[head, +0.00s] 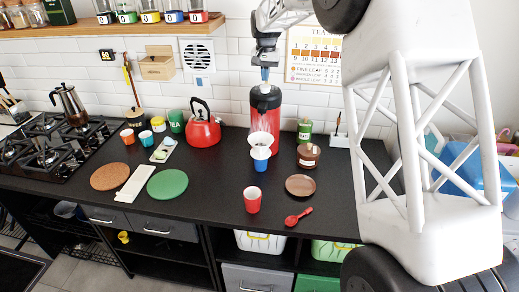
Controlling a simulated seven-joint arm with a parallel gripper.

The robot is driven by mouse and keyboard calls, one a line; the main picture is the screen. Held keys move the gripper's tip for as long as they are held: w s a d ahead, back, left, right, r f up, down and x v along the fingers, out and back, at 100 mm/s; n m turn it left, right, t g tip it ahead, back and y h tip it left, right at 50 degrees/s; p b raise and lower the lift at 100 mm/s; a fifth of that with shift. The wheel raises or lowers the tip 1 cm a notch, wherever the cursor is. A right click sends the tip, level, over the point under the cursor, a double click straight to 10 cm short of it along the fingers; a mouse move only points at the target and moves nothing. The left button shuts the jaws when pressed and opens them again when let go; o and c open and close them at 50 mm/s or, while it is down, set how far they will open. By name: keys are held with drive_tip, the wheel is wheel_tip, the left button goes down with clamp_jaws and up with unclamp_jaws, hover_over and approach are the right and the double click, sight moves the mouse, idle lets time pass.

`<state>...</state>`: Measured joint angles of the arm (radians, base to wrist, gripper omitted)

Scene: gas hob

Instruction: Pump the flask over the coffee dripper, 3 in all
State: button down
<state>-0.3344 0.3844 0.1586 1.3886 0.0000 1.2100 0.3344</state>
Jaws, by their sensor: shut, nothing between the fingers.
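A red flask with a black top (266,104) stands upright on the black counter near the tiled wall. My gripper (264,79) points down right above the flask's top; its fingers are together, and I cannot tell whether they touch the top. A white coffee dripper (261,141) sits just in front of the flask, on a blue cup (261,163). The dripper hides the lower front of the flask. The inside of the dripper is too small to make out.
A red cup (252,199), a red spoon (298,216) and a brown saucer (300,185) lie in front. A brown jar (308,156) and green bottle (304,130) stand to the right. A red kettle (203,130) stands left. The counter's front middle has free room.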

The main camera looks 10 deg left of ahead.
sight(265, 86)
drive_tip(key=shift+f, duration=1.65)
drive_tip(key=shift+r, duration=1.65)
drive_tip(key=shift+r, duration=0.15)
drive_tip(key=shift+r, duration=2.9)
